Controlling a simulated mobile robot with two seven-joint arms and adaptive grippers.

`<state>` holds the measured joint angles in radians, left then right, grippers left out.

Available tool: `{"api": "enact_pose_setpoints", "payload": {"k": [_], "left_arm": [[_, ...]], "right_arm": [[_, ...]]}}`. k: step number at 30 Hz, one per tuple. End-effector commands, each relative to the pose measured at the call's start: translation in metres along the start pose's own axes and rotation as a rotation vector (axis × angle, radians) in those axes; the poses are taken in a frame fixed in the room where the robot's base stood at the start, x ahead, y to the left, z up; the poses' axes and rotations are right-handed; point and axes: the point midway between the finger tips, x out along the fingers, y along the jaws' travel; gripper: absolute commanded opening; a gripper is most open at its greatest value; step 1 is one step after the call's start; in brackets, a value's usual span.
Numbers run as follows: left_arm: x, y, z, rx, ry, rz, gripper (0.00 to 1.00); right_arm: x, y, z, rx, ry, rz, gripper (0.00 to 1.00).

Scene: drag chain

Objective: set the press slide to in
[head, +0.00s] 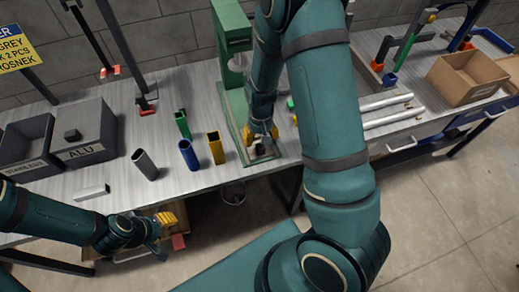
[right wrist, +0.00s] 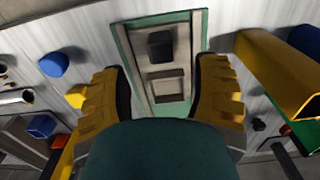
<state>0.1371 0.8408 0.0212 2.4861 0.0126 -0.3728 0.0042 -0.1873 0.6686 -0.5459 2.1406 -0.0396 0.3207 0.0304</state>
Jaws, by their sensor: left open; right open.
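The green press (head: 232,45) stands on the bench, with its base running toward the front edge. In the right wrist view the grey press slide (right wrist: 182,66) lies in the green base (right wrist: 203,28). It carries a black block-shaped knob (right wrist: 160,45) and a square recess (right wrist: 166,89). The knob also shows in the head view (head: 260,150) near the front of the base. My right gripper (head: 260,134) is open above the slide, its yellow fingers either side of it and apart from the knob. My left gripper (head: 162,226) is open and empty, low in front of the bench edge.
Grey (head: 146,166), blue (head: 188,155), green (head: 182,125) and yellow (head: 216,148) tube pieces stand left of the press. Two dark bins (head: 82,130) are further left. Silver rods (head: 390,112) and a cardboard box (head: 466,78) lie right.

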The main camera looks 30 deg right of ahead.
Motion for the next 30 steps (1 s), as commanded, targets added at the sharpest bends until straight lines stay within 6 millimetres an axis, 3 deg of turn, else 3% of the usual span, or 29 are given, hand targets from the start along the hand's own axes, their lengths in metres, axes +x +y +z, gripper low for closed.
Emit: {"api": "enact_pose_setpoints", "payload": {"k": [6,12,25,30], "left_arm": [[0.008,-0.003,0.001,0.0,0.0,-0.002,0.47],[0.011,-0.003,0.001,0.0,0.0,-0.002,0.47],[0.011,-0.004,0.001,0.001,0.0,-0.002,0.47],[0.011,-0.004,0.001,0.001,0.0,-0.002,0.47]], "right_arm": [[0.043,0.0,0.001,0.001,-0.003,0.0,0.62],[0.065,0.0,0.0,0.0,0.0,0.0,0.62],[0.072,0.0,0.0,-0.001,0.001,-0.001,0.64],[0.072,0.0,0.0,-0.001,0.001,-0.001,0.04]]}}
